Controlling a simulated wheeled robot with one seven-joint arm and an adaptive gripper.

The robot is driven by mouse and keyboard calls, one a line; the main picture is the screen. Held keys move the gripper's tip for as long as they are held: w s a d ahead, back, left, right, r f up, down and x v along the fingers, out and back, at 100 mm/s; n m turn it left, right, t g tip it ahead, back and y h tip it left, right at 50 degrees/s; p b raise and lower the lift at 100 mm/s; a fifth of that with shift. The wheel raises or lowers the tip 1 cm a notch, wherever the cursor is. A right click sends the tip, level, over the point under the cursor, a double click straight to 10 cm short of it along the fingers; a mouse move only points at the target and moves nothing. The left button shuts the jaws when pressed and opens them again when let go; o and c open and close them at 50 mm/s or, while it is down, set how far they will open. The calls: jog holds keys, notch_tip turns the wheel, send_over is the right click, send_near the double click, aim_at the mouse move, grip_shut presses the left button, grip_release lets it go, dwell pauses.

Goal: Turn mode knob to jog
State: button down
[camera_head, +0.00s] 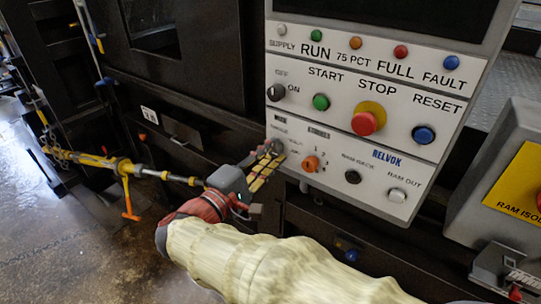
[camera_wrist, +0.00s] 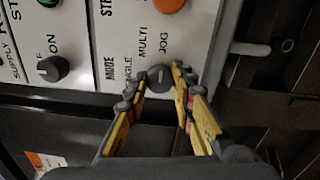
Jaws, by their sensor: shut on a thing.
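The mode knob (camera_wrist: 158,80) is a small dark grey knob on the white control panel. In the wrist view it sits below the printed words MULTI and JOG, with SINGLE and MODE to its left. My gripper (camera_wrist: 161,74) is shut on the knob, one yellow-and-black finger on each side of it. A pale line on the knob's face looks roughly upright in the wrist view, but the exact setting is hard to tell. In the head view my gripper (camera_head: 272,150) is at the panel's lower left and hides the knob.
A grey box (camera_head: 505,185) stands right.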

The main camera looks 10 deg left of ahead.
jog(key=shift+f, duration=0.1)
jog(key=c, duration=1.5)
grip_release()
jog(key=v, duration=1.2)
